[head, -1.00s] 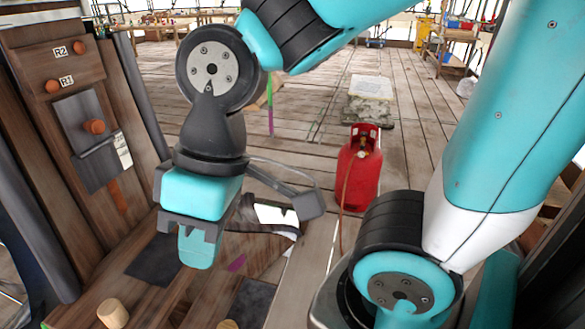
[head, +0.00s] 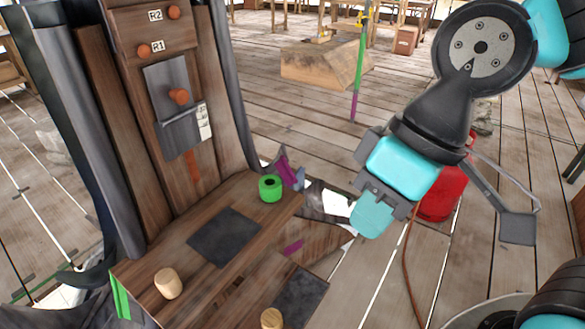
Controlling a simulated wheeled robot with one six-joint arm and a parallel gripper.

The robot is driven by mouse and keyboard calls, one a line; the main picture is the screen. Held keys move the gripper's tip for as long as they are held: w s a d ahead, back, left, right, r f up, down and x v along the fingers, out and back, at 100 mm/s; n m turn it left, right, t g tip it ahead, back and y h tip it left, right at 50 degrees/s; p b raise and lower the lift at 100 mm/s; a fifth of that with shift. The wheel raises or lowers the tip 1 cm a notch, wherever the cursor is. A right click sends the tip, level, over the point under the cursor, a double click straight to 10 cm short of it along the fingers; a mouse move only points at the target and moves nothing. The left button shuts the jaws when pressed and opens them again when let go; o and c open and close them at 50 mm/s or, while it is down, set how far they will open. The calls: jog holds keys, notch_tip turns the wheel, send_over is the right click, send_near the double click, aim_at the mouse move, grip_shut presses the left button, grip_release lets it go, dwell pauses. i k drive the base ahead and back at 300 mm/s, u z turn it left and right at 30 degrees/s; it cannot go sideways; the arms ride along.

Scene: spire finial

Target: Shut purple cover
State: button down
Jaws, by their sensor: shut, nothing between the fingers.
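A small purple piece (head: 285,169), which may be the cover, stands up at the far right corner of the wooden bench top, just behind a green cylinder (head: 270,188). My gripper (head: 370,218) is shut and empty, pointing down to the right of the bench, apart from both purple pieces. How far the cover stands open is too small to tell.
The wooden bench (head: 195,270) bears dark square pads and wooden pegs (head: 168,283). An upright panel with orange knobs (head: 178,96) stands behind it. A red gas cylinder (head: 441,195) is behind my gripper. A green and purple post (head: 359,75) stands farther back on open plank floor.

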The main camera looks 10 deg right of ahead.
aim_at(280, 168)
jog(key=u, duration=1.3)
jog(key=k, duration=0.65)
jog(key=z, duration=1.1)
jog(key=i, duration=1)
